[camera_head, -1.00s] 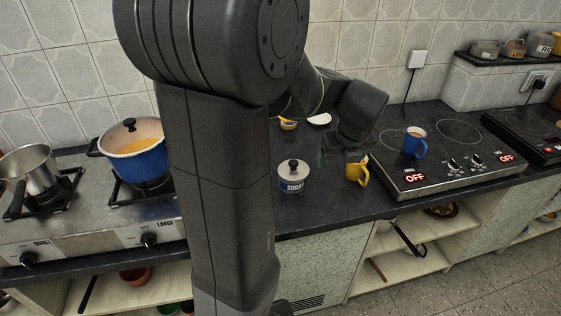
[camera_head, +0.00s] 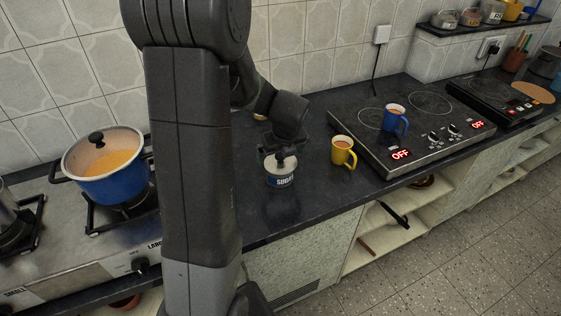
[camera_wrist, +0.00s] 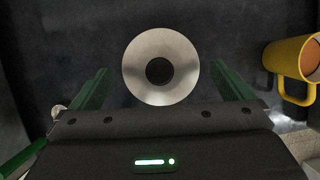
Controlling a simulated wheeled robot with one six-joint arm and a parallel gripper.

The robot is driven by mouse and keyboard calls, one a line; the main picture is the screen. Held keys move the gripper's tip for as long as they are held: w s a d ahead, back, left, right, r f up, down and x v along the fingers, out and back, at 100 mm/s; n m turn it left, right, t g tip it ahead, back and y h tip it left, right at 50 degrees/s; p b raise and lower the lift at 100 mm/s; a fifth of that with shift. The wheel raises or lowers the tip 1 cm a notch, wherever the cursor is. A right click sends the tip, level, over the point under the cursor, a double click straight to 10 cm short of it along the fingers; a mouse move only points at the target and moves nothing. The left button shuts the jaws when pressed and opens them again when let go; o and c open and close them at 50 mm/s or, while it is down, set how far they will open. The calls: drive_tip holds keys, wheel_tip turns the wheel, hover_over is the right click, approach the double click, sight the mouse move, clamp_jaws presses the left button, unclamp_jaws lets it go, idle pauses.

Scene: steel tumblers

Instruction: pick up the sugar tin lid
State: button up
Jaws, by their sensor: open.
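The sugar tin (camera_head: 280,181) stands upright on the dark counter, with its "SUGAR" label facing the body camera. Its lid shows in the wrist view (camera_wrist: 180,82) as a round, shiny metal disc with a dark knob (camera_wrist: 159,71) in the centre. My gripper (camera_head: 277,160) is over the tin in the body view and hides part of the lid. In the wrist view my gripper (camera_wrist: 162,88) is open, with one green finger on each side of the lid. The fingers look apart from it; their exact height above the lid cannot be told.
A yellow mug (camera_head: 343,152) stands close to the right of the tin and also shows in the wrist view (camera_wrist: 285,60). A blue mug (camera_head: 395,121) is on the hob (camera_head: 400,159) further right. A blue pot (camera_head: 112,187) sits on the left stove.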

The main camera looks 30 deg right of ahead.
drive_tip(key=shift+x, duration=1.15)
drive_tip(key=c, duration=0.7)
drive_tip(key=shift+c, duration=0.2)
drive_tip(key=shift+r, duration=0.1)
